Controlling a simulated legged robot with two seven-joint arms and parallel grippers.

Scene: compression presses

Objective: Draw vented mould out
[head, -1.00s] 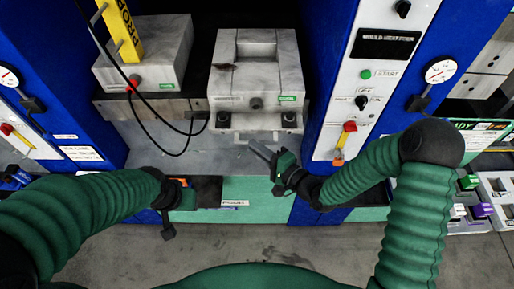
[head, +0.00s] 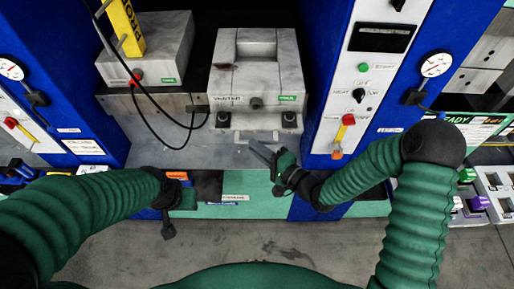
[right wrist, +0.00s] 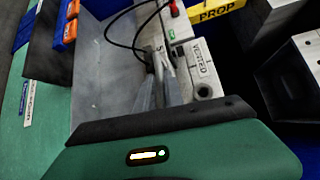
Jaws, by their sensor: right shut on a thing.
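The vented mould (head: 285,75), a pale grey metal block with a slotted top and a VENTED label, sits in the middle press opening. It also shows in the right wrist view (right wrist: 205,75). My right gripper (head: 258,150) is at its front lower edge, fingers pointing at it. In the right wrist view the fingers (right wrist: 161,75) are close together beside the label; the exact part gripped is hidden. My left gripper (head: 168,225) hangs at the lower left, apart from the mould; its fingers are too dark to read.
A second grey block (head: 150,55) with a red knob and black cables stands left of the mould, with a yellow PROP bar (head: 127,28) by it. Blue press columns flank the opening. The grey plate (head: 205,150) in front is mostly bare. Bins (head: 490,190) stand at far right.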

